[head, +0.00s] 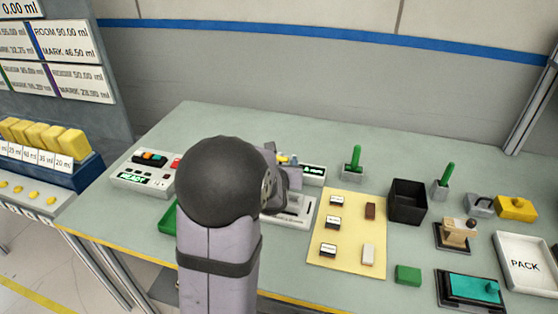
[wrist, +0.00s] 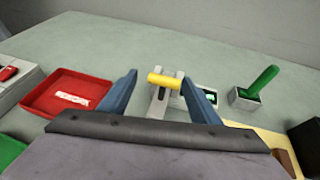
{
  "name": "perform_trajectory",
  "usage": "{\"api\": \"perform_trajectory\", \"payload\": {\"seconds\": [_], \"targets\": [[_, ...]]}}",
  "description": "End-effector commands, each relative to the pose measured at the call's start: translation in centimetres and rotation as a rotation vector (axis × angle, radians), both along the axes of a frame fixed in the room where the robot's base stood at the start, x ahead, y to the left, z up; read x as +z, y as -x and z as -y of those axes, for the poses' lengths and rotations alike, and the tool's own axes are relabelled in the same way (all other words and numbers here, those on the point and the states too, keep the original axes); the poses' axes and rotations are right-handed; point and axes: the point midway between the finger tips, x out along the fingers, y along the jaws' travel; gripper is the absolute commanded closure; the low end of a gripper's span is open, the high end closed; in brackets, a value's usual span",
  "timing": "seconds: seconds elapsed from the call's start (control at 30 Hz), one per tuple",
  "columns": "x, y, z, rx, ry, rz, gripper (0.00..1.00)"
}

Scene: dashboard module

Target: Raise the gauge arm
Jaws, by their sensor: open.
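The gauge (head: 292,213) stands on the table behind my arm in the head view, with a small lit display (head: 313,173) beside it. Its yellow bar (wrist: 163,80), which looks like the handle of the gauge arm, lies crosswise on a grey upright (wrist: 160,106) in the wrist view. My gripper (wrist: 158,79) is open, with one blue finger on each side of the yellow bar. I cannot tell whether either finger touches it. In the head view my own arm hides most of the gripper and part of the gauge.
A red tray (wrist: 68,93) lies left of the gripper. A green lever (head: 352,160) stands right of the gauge. A yellow mat (head: 346,230) with small blocks and a black bin (head: 407,202) are further right. The table behind the gauge is clear.

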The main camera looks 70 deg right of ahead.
Motion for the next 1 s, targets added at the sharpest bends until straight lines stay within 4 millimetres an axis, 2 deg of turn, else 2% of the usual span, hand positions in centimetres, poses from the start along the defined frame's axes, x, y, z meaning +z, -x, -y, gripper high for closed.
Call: {"api": "perform_trajectory", "payload": {"seconds": [0.33,0.5,0.57,1.0], "targets": [[-0.10,-0.06,0.19,0.000,0.000,0.000,0.43],[-0.10,-0.15,0.16,0.003,0.000,-0.001,0.83],[-0.10,-0.19,0.15,0.004,0.000,-0.001,0.94],[0.61,-0.56,0.41,0.014,-0.052,0.001,0.94]]}}
